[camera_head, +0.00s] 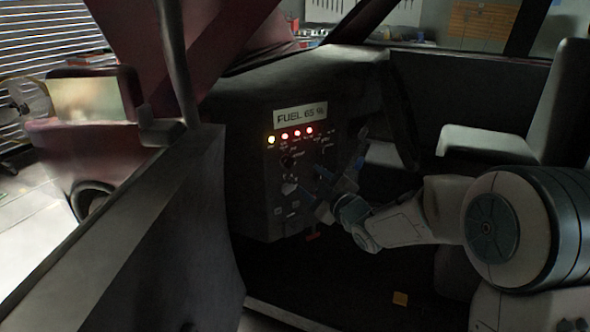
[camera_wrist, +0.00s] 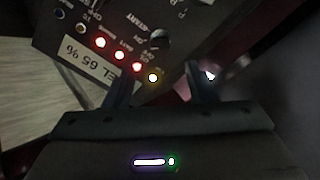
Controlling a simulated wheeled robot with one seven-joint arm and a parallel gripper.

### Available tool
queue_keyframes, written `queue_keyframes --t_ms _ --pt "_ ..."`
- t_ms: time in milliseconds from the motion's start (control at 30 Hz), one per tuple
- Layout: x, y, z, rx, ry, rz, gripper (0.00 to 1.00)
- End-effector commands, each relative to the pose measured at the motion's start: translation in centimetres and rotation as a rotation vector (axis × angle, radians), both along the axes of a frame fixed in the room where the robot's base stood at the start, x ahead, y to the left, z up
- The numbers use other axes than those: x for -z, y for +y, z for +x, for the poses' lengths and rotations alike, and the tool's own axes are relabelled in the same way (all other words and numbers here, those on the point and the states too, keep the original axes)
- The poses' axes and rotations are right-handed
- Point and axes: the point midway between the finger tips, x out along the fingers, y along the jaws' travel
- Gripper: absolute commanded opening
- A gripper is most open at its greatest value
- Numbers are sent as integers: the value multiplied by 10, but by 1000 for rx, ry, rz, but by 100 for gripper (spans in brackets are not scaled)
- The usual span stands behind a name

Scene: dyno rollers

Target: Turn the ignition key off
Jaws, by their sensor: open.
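The dark dashboard panel (camera_head: 270,205) stands left of my gripper (camera_head: 336,178) in the head view. A dark round switch (camera_head: 287,160), seemingly the ignition, sits below its lights. In the wrist view this switch (camera_wrist: 158,38) shows beside START lettering; I cannot make out a key in it or its turn position. My gripper (camera_wrist: 156,80) is open, with its two dark fingers apart and nothing visible between them. The switch lies beyond the fingertips, roughly between their lines. I cannot tell how far the fingertips are from the panel.
Another pale control (camera_head: 289,187) sits lower. The open car door (camera_head: 130,235) is at left; a seat (camera_head: 485,145) is at right.

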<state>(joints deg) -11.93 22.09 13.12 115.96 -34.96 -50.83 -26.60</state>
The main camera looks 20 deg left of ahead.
Motion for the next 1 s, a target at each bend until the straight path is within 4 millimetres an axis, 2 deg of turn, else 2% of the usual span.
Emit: queue_keyframes --t_ms 200,500,967,1000 --pt "1 34 28 -1 0 1 51" --pt "1 66 54 0 2 0 51" --pt "0 73 60 1 1 -1 51" --pt "0 73 60 1 1 -1 40"
